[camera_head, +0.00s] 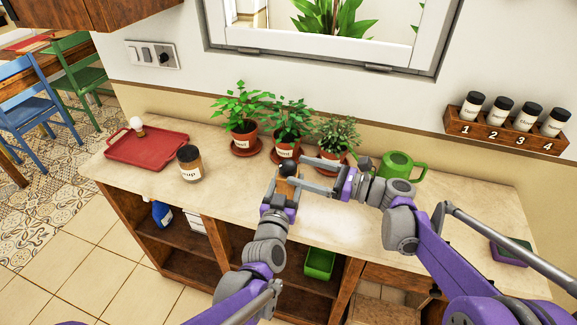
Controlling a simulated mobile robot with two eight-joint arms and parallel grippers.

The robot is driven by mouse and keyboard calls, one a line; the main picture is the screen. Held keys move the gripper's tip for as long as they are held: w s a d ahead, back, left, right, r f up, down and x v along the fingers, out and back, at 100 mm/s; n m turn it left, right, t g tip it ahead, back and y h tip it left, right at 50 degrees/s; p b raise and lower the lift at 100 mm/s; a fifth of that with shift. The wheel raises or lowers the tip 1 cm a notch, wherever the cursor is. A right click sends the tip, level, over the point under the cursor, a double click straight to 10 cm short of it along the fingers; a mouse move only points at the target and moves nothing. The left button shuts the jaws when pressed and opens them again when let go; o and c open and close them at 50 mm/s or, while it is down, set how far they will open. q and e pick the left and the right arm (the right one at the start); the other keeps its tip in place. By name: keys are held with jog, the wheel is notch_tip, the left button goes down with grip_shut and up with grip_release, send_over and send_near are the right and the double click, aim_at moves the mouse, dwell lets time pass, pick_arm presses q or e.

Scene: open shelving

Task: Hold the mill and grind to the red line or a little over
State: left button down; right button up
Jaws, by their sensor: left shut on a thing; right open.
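The mill (288,170) has a dark rounded top and a brown body, and appears upright above the counter in the middle of the head view. My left gripper (281,190) is shut on its lower body, which the fingers largely hide. My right gripper (304,174) is open, with its two fingers reaching leftward toward the mill's top. I cannot tell whether they touch it. No red line can be made out, and neither can any ground contents.
Three potted herbs (244,138) stand behind the mill. A green mug (397,165) is behind my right gripper. A labelled jar (189,163) and red tray (147,150) are at left. A numbered spice rack (487,129) hangs at right. The counter's front left is clear.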

aim_at(293, 171)
jog(key=shift+x, duration=2.35)
jog(key=shift+c, duration=0.2)
grip_shut()
jog(key=shift+t, duration=0.3)
jog(key=m+t+h, duration=0.3)
jog(key=m+t, duration=0.1)
jog(key=shift+t, duration=0.3)
jog(key=shift+m+t+h, duration=1)
jog(key=shift+t+h, duration=0.1)
jog(key=shift+h, duration=0.3)
